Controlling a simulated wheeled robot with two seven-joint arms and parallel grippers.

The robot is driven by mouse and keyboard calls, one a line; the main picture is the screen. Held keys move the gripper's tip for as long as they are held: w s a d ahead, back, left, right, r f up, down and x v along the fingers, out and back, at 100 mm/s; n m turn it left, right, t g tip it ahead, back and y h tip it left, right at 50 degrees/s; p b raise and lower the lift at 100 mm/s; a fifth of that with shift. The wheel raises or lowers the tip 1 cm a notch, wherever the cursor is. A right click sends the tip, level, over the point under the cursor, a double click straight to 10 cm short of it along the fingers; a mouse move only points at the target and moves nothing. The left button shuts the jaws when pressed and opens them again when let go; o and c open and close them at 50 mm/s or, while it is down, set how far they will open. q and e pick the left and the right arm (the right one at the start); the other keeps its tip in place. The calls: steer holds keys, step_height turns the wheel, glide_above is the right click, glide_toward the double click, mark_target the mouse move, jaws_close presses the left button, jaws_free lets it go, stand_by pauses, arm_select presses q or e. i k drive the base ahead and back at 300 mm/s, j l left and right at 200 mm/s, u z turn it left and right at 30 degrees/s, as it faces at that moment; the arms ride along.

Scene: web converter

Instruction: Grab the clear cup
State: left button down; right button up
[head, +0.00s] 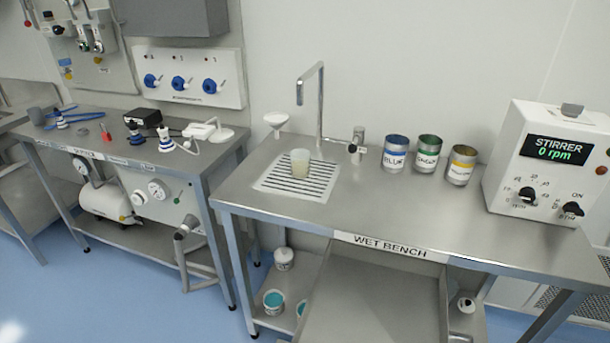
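The clear cup (300,163) stands upright on the slotted drain grate (268,185) at the left end of the wet bench. It is translucent and looks pale beige, perhaps from contents, which I cannot make out. The tap's spout is behind and above it. Neither of my grippers shows in the head view.
The tap (321,100) and a small valve (357,140) stand behind the cup. Blue (396,154), green (427,155) and yellow (461,165) labelled cans stand right of it, then the stirrer (545,165). The wet bench's (400,215) front middle is clear. Another bench (110,135) stands left.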

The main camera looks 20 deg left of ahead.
mark_target(300, 164)
steer(key=j+z, duration=0.25)
steer(key=j, duration=0.2)
steer(key=j+z, duration=0.3)
steer(key=j, duration=0.15)
steer(key=k+j+z, duration=0.1)
steer(key=j+z, duration=0.15)
steer(key=j, duration=0.2)
steer(key=k+j+z, duration=0.1)
steer(key=j+z, duration=0.15)
steer(key=j, duration=0.15)
